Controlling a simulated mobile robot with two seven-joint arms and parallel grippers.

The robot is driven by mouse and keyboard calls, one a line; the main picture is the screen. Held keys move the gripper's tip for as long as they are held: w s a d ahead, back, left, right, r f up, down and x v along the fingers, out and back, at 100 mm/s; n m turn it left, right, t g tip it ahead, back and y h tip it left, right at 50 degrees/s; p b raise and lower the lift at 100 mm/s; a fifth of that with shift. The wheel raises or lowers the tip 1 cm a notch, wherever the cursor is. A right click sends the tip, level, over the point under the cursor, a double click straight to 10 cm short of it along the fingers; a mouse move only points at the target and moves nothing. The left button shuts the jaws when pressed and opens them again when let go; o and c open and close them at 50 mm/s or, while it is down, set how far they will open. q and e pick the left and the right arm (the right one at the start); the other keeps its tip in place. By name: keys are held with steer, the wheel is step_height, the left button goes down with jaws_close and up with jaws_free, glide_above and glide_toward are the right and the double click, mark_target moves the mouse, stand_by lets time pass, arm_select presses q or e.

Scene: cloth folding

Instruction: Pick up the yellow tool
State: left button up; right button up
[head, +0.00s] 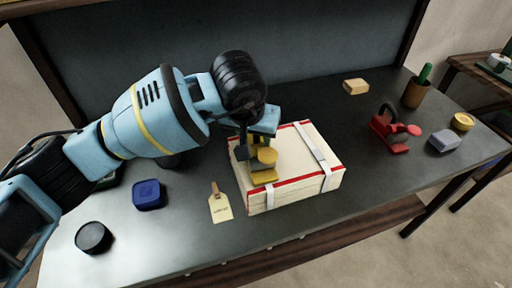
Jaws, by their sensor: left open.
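The yellow tool (266,157) lies on top of a cream box with red edges and white straps (312,182), near the box's left end. Its round yellow top and a flat yellow part (264,177) in front of it show. My left gripper (254,150) is open, directly over and around the yellow tool. The fingers and the wrist hide part of the tool, and I cannot tell whether they touch it. My right gripper is not in view.

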arm_select(q)
steer(key=shift+w+d+f, duration=0.1)
steer(key=shift+w+f, duration=0.15)
steer(key=shift+f, duration=0.35)
jaws_close()
stand_by(0.9)
steer(key=shift+r, duration=0.15)
